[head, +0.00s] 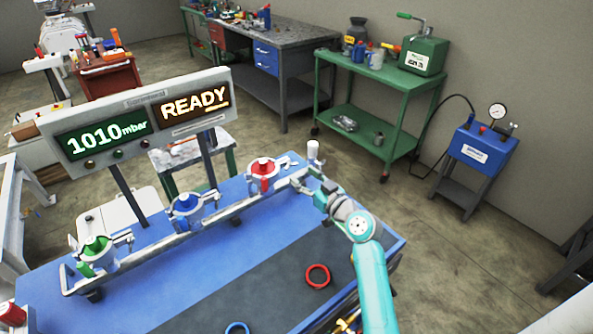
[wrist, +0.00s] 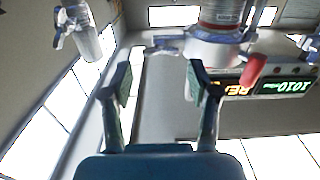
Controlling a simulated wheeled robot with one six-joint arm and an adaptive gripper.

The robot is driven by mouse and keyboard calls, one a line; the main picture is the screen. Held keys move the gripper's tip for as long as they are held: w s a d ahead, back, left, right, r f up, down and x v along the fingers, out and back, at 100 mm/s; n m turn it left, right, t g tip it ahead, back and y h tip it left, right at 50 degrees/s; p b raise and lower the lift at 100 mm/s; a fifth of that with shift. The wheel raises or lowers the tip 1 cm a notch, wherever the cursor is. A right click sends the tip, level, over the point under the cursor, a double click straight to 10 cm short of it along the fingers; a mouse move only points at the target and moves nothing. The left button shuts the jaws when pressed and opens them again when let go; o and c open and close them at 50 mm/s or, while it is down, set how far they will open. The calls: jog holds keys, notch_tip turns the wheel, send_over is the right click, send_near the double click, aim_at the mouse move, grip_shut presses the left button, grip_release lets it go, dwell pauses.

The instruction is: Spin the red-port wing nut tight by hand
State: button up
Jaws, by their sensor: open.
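The red port (head: 262,170) is the rightmost of three clamped ports on the rail over the blue bench; a silver clamp rings it. In the wrist view the clamp (wrist: 212,48) is just beyond my fingertips, with a red lever (wrist: 253,69) at its right. A small metal piece, probably the wing nut (wrist: 167,43), sticks out at the clamp's left side, ahead of the gap between my fingers. My gripper (wrist: 160,80) is open with nothing between its fingers. In the head view my gripper (head: 318,187) is right of the red port, by the rail's end; its fingers are small there.
The blue port (head: 185,204) and green port (head: 96,246) sit further left on the rail (head: 165,248). A display panel (head: 140,118) reading 1010 mbar and READY stands behind. A red ring (head: 317,276) and blue ring (head: 237,328) lie on the dark mat.

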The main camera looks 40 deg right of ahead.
aim_at(293, 167)
jog(key=shift+w, duration=2)
jog(key=c, duration=0.9)
